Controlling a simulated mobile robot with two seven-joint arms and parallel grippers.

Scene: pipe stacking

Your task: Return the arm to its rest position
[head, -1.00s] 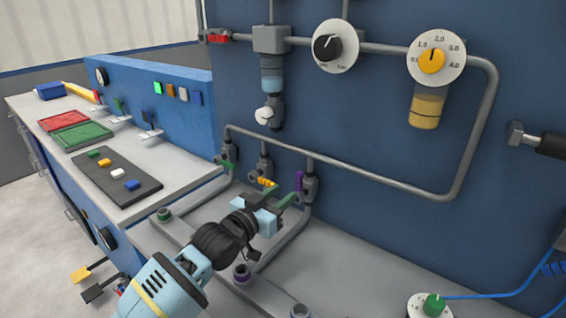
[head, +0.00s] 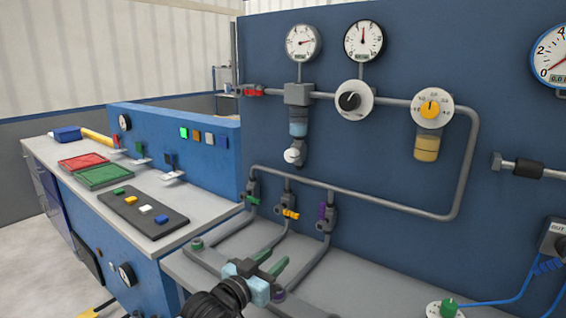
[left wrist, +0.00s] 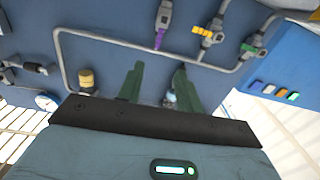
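My left gripper (head: 274,262) is in the lower middle of the head view, over the grey bench and in front of the valve row. Its two green fingers stand apart with nothing visible between them. They also show apart in the left wrist view (left wrist: 157,85). The fingers are clear of the purple-handled valve (head: 326,213), the yellow-handled valve (head: 290,213) and the green-handled valve (head: 252,199). In the left wrist view the purple (left wrist: 159,38), yellow (left wrist: 206,34) and green (left wrist: 250,48) handles appear beyond the fingers. My right gripper is not in view.
A blue panel (head: 400,185) with pipes, gauges and knobs rises behind the bench (head: 380,268). Low pipes lie on the bench near my left gripper. A side counter on the left holds red (head: 82,161) and green (head: 104,176) trays and a dark block mat (head: 165,224).

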